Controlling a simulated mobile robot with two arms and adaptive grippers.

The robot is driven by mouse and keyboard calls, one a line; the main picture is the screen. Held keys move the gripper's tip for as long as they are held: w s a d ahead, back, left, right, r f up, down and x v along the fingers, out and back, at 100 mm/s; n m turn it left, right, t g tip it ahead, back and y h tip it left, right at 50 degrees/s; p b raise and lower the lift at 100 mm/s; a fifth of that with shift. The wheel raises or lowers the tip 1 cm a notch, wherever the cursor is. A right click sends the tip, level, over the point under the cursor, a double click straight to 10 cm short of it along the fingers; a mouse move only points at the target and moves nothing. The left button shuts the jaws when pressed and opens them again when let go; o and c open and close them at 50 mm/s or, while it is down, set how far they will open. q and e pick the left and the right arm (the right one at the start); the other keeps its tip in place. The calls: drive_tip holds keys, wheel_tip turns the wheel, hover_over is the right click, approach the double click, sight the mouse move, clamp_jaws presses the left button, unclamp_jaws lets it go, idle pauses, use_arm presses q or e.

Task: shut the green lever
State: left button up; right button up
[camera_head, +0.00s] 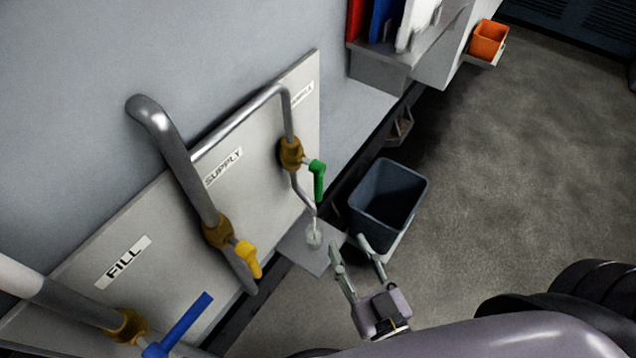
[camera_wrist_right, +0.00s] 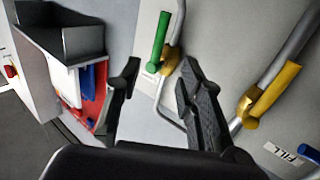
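The green lever (camera_head: 318,181) sits on a brass valve (camera_head: 291,154) on the right part of a pale wall panel. Its handle hangs downward beside the lower pipe. In the right wrist view the green lever (camera_wrist_right: 160,42) stands beyond the fingertips, untouched. My right gripper (camera_head: 348,241) is open and empty, below and to the right of the lever in the head view. In the right wrist view its two dark fingers (camera_wrist_right: 157,70) are spread apart. My left gripper is not in view.
A yellow lever (camera_head: 248,259) and a blue lever (camera_head: 180,325) are on neighbouring pipes to the left. A dark bin (camera_head: 388,203) is close behind the right gripper. Open floor lies right.

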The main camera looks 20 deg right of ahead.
sight(320, 191)
drive_tip(key=w, duration=0.5)
drive_tip(key=w+p, duration=0.1)
drive_tip(key=w, duration=0.4)
drive_tip(key=w+a+p, duration=0.1)
drive_tip(key=w, duration=0.4)
drive_tip(key=shift+w, duration=0.25)
drive_tip(key=shift+c, duration=0.5)
clamp_jaws()
